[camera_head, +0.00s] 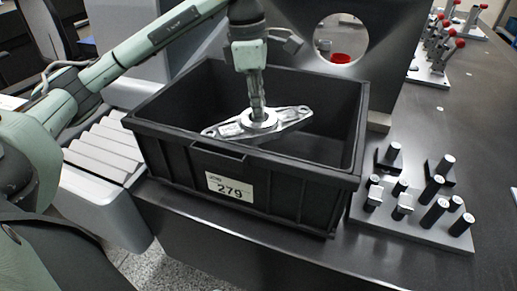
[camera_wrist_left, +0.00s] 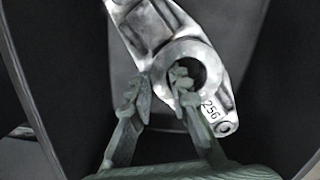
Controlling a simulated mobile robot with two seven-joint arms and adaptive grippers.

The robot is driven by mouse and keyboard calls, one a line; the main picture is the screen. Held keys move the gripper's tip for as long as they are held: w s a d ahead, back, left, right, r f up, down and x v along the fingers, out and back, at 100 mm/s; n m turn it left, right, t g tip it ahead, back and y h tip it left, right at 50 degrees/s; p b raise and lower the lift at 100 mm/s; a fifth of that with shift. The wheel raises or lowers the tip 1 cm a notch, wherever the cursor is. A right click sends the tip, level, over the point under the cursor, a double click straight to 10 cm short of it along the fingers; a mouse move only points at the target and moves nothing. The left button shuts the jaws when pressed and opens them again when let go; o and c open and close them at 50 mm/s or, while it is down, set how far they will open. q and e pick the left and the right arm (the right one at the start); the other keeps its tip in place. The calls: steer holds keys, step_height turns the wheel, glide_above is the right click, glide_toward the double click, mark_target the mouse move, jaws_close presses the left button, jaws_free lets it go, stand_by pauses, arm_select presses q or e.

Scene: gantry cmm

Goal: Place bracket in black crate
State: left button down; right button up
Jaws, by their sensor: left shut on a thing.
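The bracket (camera_head: 258,122) is a silver metal plate with a round raised ring in the middle and a long arm to each side. My left gripper (camera_head: 257,112) points down and is shut on it at the ring. In the left wrist view, one finger of the gripper (camera_wrist_left: 158,88) is in the ring's hole and the other is outside the ring's wall; the bracket (camera_wrist_left: 148,22) bears the number 256. The black crate (camera_head: 262,185), labelled 279, stands on the dark table. The bracket is within the crate's opening; its height above the floor is unclear. My right gripper is out of view.
A grey fixture plate (camera_head: 420,232) with several black pegs stands right of the crate. A grey upright panel with a round hole (camera_head: 341,40) is behind it. Red-knobbed clamps (camera_head: 437,55) stand at the back right. A ribbed grey cover (camera_head: 104,150) is to the left.

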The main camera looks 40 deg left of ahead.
arm_select(q)
steer(key=shift+f, duration=3.9)
steer(key=c, duration=1.2)
jaws_free()
steer(key=r, duration=0.4)
steer(key=a+r, duration=0.1)
steer(key=r, duration=0.7)
steer(key=shift+s+a, duration=0.15)
steer(key=shift+s, duration=0.2)
